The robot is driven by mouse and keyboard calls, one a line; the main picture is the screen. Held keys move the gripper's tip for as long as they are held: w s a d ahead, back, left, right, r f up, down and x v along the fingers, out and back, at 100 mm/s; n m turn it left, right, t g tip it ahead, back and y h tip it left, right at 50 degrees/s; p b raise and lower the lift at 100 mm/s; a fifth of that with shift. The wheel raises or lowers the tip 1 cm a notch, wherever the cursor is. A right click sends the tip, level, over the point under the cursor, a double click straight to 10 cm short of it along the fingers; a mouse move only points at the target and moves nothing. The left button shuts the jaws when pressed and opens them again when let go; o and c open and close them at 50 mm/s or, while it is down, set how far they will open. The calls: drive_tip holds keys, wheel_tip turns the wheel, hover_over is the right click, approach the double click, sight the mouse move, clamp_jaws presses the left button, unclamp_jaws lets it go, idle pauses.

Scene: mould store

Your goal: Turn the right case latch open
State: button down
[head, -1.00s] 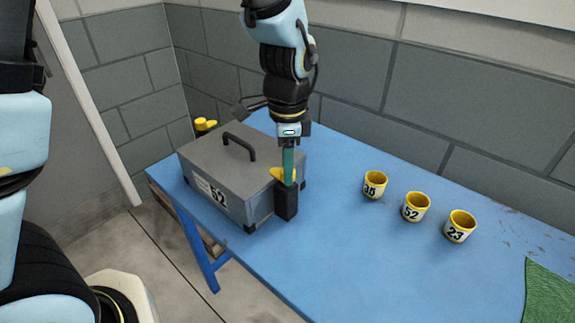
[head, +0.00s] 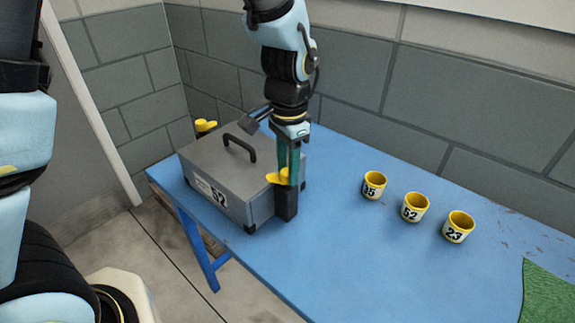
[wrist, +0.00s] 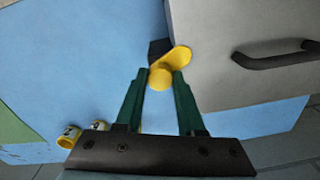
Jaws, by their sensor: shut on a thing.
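The grey case (head: 228,172) with a black handle (head: 240,148) and the number 52 stands at the left end of the blue table. The right case latch (head: 277,178) is a yellow lever on top of a black block (head: 287,205) at the case's right side. My gripper (head: 289,172) points down over it, shut on the latch's round hub. In the wrist view the green fingers (wrist: 160,75) hold the yellow latch (wrist: 161,78) between their tips, and its lever reaches up and right toward the case lid. Another yellow latch (head: 205,125) shows at the case's far left.
Three yellow-and-white numbered cups, 35 (head: 374,185), 52 (head: 415,207) and 23 (head: 459,226), stand right of the case on the blue table (head: 340,245). A green mat (head: 547,295) lies at the right edge. A block wall runs behind.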

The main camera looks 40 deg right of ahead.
drive_tip(key=n+p, duration=0.1)
drive_tip(key=n, duration=0.5)
drive_tip(key=n+p, duration=0.1)
drive_tip(key=n, duration=0.5)
drive_tip(key=shift+n, duration=0.3)
idle(0.4)
drive_tip(key=c, duration=0.5)
unclamp_jaws()
drive_tip(key=shift+d+r, duration=0.1)
wheel_tip(320, 180, up, 11)
drive_tip(key=shift+f+b, duration=0.2)
drive_tip(key=shift+b, duration=0.5)
